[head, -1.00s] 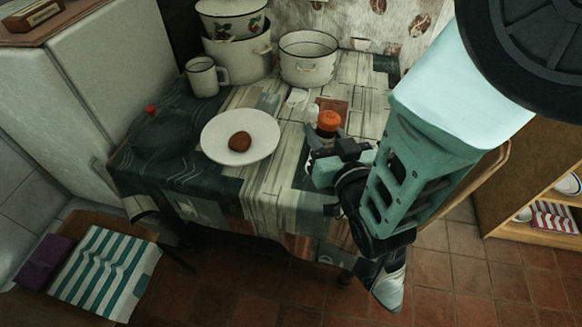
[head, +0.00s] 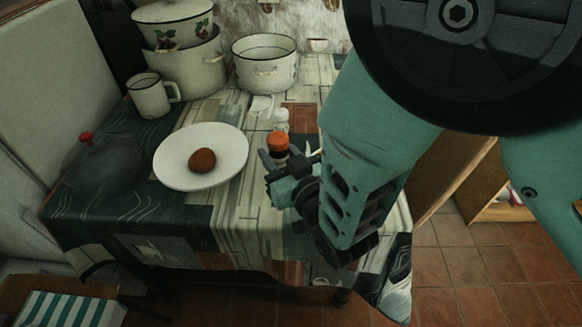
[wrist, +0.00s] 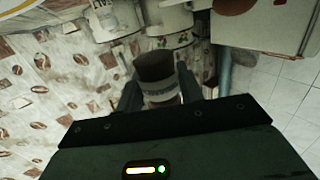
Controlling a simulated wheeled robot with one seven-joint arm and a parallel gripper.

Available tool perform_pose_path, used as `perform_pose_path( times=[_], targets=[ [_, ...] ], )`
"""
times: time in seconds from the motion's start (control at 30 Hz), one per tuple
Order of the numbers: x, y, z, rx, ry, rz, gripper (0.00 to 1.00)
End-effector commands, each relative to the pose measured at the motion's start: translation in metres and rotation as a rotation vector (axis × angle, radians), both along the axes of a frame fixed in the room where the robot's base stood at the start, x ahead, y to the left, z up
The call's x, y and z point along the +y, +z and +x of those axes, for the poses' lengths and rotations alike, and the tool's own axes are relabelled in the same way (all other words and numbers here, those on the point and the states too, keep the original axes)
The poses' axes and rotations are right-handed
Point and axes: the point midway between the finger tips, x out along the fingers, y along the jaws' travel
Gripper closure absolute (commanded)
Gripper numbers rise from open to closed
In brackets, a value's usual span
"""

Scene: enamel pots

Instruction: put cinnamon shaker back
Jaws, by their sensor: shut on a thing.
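The cinnamon shaker, a small jar with an orange cap (head: 278,142), is in my gripper (head: 282,160) at the right part of the table. In the wrist view its dark brown cap and pale, lettered body (wrist: 157,80) sit between the two fingers of my gripper (wrist: 155,88). My gripper is shut on it. Its lower part is hidden by the gripper in the head view, so I cannot tell whether it touches the table. A white-topped shaker (head: 281,120) stands just behind it.
A white pot (head: 265,67), stacked pots (head: 185,65) and a mug (head: 150,97) stand behind.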

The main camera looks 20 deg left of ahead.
Motion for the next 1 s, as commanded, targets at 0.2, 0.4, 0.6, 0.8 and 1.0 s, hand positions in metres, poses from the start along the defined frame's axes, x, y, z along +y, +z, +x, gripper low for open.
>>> perform_pose_path(
  times=[0.2,0.4,0.6,0.8,1.0],
  targets=[
    [0.0,-0.038,-0.001,0.001,0.002,-0.006,0.88],
    [0.0,-0.058,0.0,-0.001,0.0,-0.004,0.88],
    [0.0,-0.086,0.0,-0.001,0.001,-0.004,0.88],
    [0.0,-0.1,0.0,-0.001,0.0,-0.001,0.88],
    [0.0,-0.099,0.0,-0.001,0.0,-0.001,0.88]
  ],
)
